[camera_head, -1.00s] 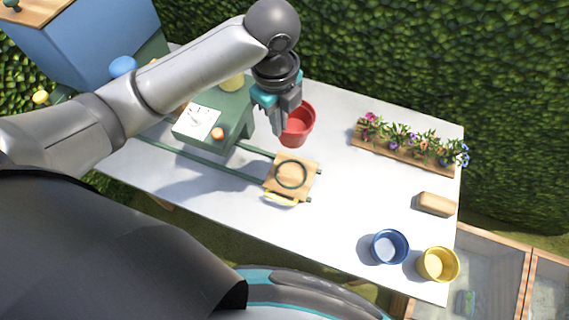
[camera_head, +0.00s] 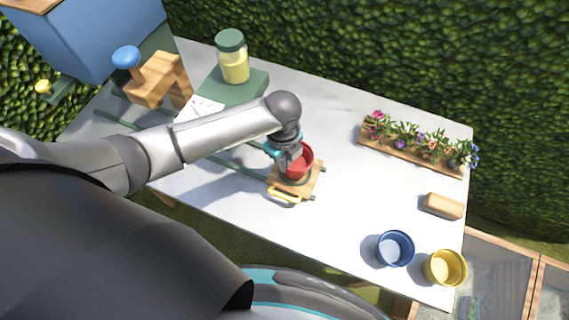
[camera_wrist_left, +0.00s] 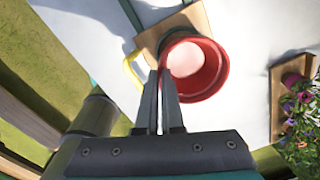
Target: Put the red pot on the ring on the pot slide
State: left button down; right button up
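The red pot (camera_head: 303,163) is upright over the wooden carriage of the pot slide (camera_head: 309,189), and also shows in the left wrist view (camera_wrist_left: 220,75). A dark edge of the ring shows just under the pot; most of the ring is hidden. I cannot tell whether the pot rests in the ring or is slightly above it. My left gripper (camera_wrist_left: 160,72) is shut on the pot's wall at the rim; it also shows in the head view (camera_head: 287,160). My right gripper is not in view.
A blue pot (camera_head: 395,249) and a yellow pot (camera_head: 445,268) stand front right. A flower planter (camera_head: 410,154) and a wooden block (camera_head: 443,206) are on the right. Behind the arm are a jar (camera_head: 232,58) on a green stand (camera_head: 250,87) and a wooden piece with blue knob (camera_head: 158,82).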

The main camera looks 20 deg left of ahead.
pick_arm(q)
jog(key=shift+f, duration=0.65)
jog(key=shift+f, duration=0.15)
jog(key=c, duration=1.1)
grip_release()
jog(key=shift+o, duration=0.2)
notch_tip(320, 180, up, 12)
jog(key=p, duration=0.1)
jog(key=shift+s+r+p, duration=0.2)
jog(key=shift+p, duration=0.15)
